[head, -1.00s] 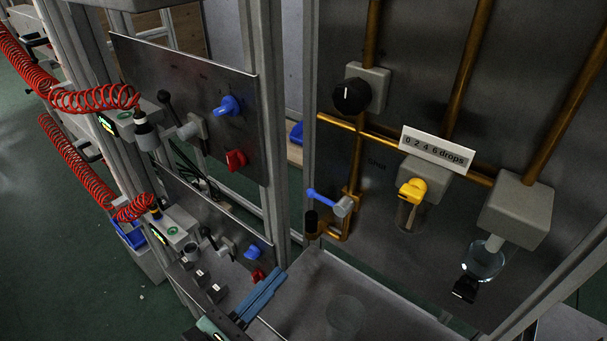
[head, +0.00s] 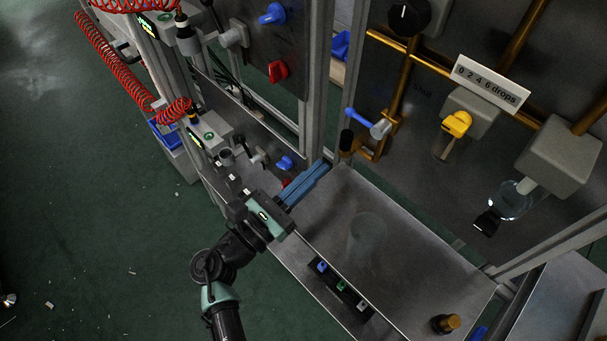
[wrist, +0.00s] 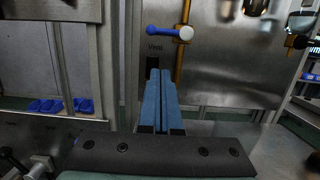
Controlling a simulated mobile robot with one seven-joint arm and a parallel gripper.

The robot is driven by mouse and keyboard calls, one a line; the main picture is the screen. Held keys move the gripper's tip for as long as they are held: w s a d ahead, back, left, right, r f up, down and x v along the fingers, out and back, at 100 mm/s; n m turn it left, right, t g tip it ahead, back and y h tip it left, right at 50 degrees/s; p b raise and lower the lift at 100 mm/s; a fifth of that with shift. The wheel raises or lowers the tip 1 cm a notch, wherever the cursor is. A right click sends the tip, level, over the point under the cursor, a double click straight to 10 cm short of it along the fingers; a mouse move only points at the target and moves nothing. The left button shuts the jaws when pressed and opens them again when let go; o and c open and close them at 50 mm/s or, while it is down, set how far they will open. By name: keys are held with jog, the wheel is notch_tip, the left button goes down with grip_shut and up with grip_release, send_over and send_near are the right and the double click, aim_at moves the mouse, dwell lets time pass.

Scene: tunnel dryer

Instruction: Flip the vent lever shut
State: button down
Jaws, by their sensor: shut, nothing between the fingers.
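The vent lever is a blue handle (head: 360,117) on a pale round hub at the brass pipework, and it points left from the hub. In the wrist view the blue lever (wrist: 163,32) lies nearly level, above the fingers, with a small label just under it. My gripper (head: 322,166) has two blue fingers pressed together with nothing between them. It is below and to the left of the lever in the head view, apart from it. The fingertips also show in the wrist view (wrist: 160,72), below the lever. A faint "Shut" marking is on the panel right of the lever.
A yellow tap (head: 456,123) and a black knob (head: 408,17) are on the same panel. A dark upright cylinder (head: 346,141) stands just below the lever. A metal tray (head: 400,230) extends below. A frame post (head: 317,90) stands to the left.

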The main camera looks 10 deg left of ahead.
aim_at(355, 118)
jog(key=w+d+r+p, duration=0.2)
jog(key=w+d+r, duration=0.2)
jog(key=w, duration=0.2)
jog(key=shift+d+r, duration=0.15)
jog(key=shift+r, duration=0.05)
jog(key=shift+a+r+m+g+h+b, duration=0.1)
jog(key=shift+r+m+g+h+b, duration=0.15)
jog(key=shift+m, duration=0.6)
jog(key=shift+a+r+m+g+h+b, duration=0.15)
jog(key=shift+r+m+h+b, duration=0.15)
jog(key=shift+m, duration=0.55)
jog(key=shift+w+r+m+b, duration=0.15)
jog(key=shift+m+b, duration=0.25)
jog(key=shift+m, duration=0.2)
jog(key=shift+s+d+r+m+g+h+b, duration=0.1)
jog(key=shift+s+d+r+m+g+b, duration=0.4)
jog(key=shift+m, duration=1.95)
jog(key=shift+d+r+m+g+h+b, duration=0.15)
jog(key=shift+r+m+g+b, duration=0.65)
jog(key=shift+m, duration=1.6)
jog(key=shift+s+d+r+m+g+b, duration=0.3)
jog(key=shift+r+m+b, duration=0.7)
jog(key=shift+m, duration=1.45)
jog(key=shift+w, duration=0.1)
